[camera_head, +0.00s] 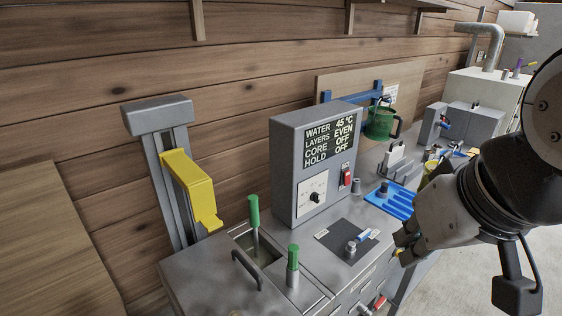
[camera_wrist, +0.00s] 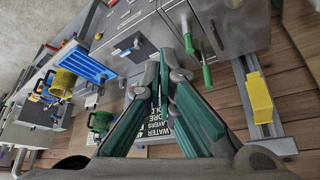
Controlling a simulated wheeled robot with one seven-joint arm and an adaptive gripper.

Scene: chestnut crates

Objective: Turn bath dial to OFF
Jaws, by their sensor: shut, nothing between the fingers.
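The bath dial (camera_head: 315,197) is a small black knob on a white plate on the front of a grey control box (camera_head: 285,160). Its pointer is too small to read. The box's screen (camera_head: 330,138) reads WATER 45 °C, LAYERS EVEN, CORE OFF, HOLD OFF. My gripper (camera_head: 402,245) is to the right of the box and apart from it, with its fingers only partly seen in the head view. In the wrist view my gripper (camera_wrist: 166,62) is shut and empty. There its teal fingers cover part of the screen (camera_wrist: 158,118), and I cannot make out the dial.
A red switch (camera_head: 347,176) is beside the dial plate. Two green handles (camera_head: 254,215) stand by the bath at the front. A dark panel with a metal knob (camera_head: 351,249), a blue rack (camera_head: 390,200) and a green can (camera_head: 382,121) are nearby. A yellow bracket (camera_head: 190,187) is at left.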

